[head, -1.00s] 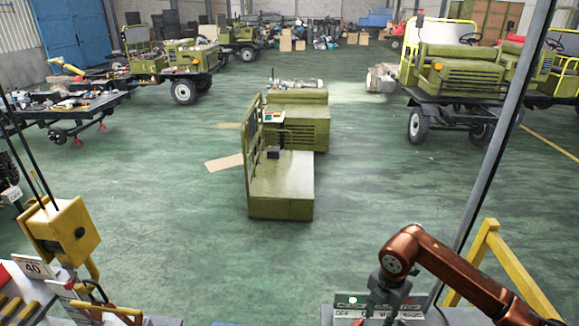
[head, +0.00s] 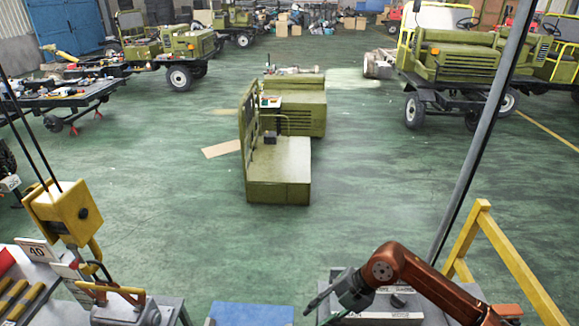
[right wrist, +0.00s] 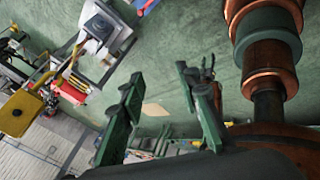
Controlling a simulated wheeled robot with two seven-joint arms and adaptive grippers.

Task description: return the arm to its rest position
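My right arm (head: 415,272), copper-coloured, comes in from the lower right of the head view. It bends at an elbow, and its dark grey-green gripper (head: 322,300) points left and down above a grey control box. Nothing is held. My left arm and left gripper are not in the head view.
A yellow hoist block (head: 63,212) hangs at the left above a workbench with tools. A grey control box (head: 385,308) lies under my right gripper. A yellow rail (head: 520,265) and a slanted grey post (head: 480,150) stand at the right. The green floor ahead is open around an olive vehicle body (head: 280,170).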

